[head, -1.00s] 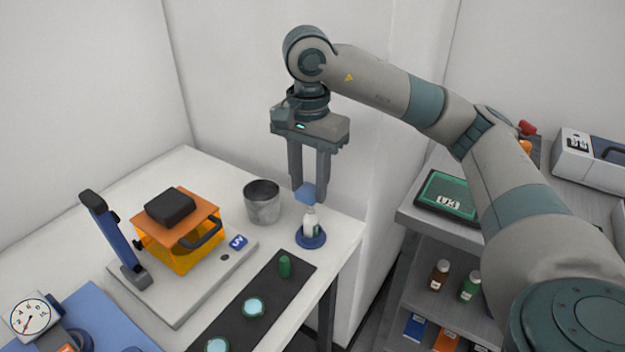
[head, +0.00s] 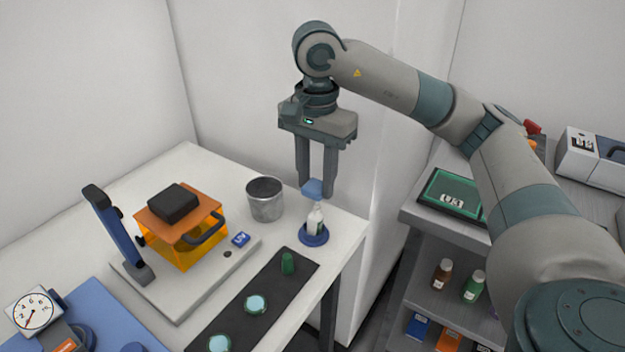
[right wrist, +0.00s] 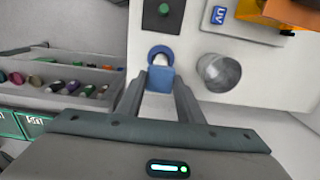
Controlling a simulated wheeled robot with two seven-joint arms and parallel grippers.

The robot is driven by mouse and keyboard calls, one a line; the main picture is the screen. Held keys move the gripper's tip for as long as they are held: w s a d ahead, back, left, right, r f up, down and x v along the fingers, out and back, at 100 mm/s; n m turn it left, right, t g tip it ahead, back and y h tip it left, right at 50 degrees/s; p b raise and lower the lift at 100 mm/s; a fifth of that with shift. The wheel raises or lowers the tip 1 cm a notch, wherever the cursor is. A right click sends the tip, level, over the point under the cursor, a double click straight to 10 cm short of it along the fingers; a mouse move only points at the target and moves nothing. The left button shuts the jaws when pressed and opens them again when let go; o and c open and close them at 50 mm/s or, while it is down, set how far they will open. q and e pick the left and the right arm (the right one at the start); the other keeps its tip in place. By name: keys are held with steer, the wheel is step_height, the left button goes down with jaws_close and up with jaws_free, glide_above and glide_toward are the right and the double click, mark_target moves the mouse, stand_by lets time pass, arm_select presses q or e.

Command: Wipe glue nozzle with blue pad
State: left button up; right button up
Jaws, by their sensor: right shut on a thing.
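The blue pad (head: 312,187) is between the fingertips of my right gripper (head: 316,190), which is shut on it. It also shows in the right wrist view (right wrist: 160,79), between the fingers (right wrist: 160,92). The white glue bottle (head: 315,217) stands upright in a round blue holder (head: 314,238), right under the pad. The pad is at the bottle's tip and hides the nozzle; whether they touch I cannot tell. In the right wrist view the blue holder (right wrist: 160,50) shows just beyond the pad. My left gripper is not in view.
A grey metal cup (head: 265,203) stands left of the bottle. A UV station with an orange box (head: 180,250) is farther left. A black mat (head: 225,325) with a green cap-like piece (head: 288,263) and round discs lies in front. Shelves (head: 440,225) stand right of the table.

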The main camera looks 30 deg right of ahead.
stand_by(0.7)
steer(key=shift+a, duration=0.55)
steer(key=shift+d, duration=0.2)
steer(key=shift+d, duration=0.45)
steer(key=shift+a, duration=0.15)
stand_by(0.5)
steer(key=shift+a, duration=0.5)
